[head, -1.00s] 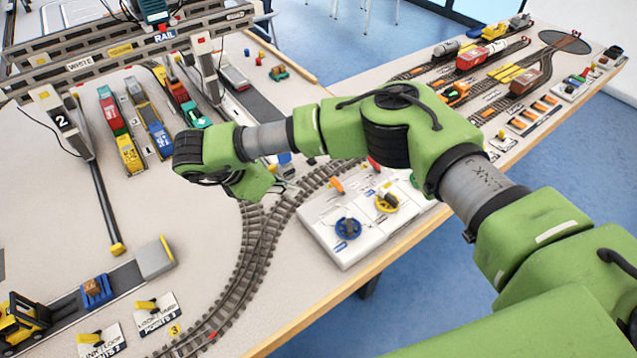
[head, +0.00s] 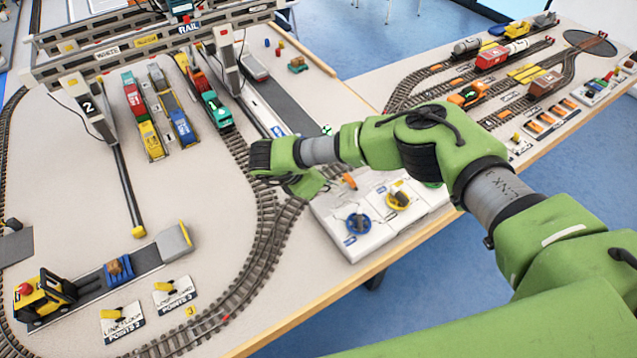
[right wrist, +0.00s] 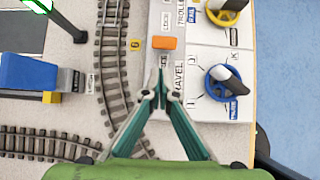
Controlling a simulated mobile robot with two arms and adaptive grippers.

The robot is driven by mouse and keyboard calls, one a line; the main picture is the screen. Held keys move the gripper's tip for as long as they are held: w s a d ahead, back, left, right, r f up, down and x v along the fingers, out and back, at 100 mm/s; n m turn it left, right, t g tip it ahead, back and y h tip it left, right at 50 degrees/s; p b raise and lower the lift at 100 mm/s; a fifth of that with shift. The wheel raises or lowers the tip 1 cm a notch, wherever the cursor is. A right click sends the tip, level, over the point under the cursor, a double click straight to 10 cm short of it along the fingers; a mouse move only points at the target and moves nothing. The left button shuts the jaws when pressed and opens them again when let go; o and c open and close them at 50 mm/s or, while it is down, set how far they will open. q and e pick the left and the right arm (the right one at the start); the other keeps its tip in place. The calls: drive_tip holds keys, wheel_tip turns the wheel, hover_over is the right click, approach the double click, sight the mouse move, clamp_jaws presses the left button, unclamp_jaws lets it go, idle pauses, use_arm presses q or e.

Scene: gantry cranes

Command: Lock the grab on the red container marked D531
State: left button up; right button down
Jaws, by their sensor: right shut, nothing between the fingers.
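A red container (head: 135,101) stands in the truck lanes under the gantry crane (head: 150,45) in the head view; its marking is too small to read. The crane's grab cannot be made out. A white control panel (head: 345,248) carries an orange switch (head: 349,181), which also shows in the right wrist view (right wrist: 165,42) between lettered labels. My right gripper (right wrist: 163,82) is shut and empty, its tips over the panel's left part, just below the orange switch in that picture. In the head view its fingers are mostly hidden by the wrist. My left gripper is not in view.
A blue-ringed dial (right wrist: 223,83) and a yellow-ringed dial (head: 398,198) stand on the panel right of my gripper. Curved rail track (head: 262,240) runs along the panel's left. A yellow forklift (head: 42,297) is at lower left. Railway wagons stand on the far right table.

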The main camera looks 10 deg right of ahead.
drive_tip(key=shift+w+d+r+p, duration=0.15)
drive_tip(key=shift+d+r, duration=0.1)
drive_tip(key=shift+d, duration=0.25)
drive_tip(key=shift+w+d+r+p, duration=0.15)
drive_tip(key=shift+d+r, duration=0.1)
drive_tip(key=shift+d, duration=0.25)
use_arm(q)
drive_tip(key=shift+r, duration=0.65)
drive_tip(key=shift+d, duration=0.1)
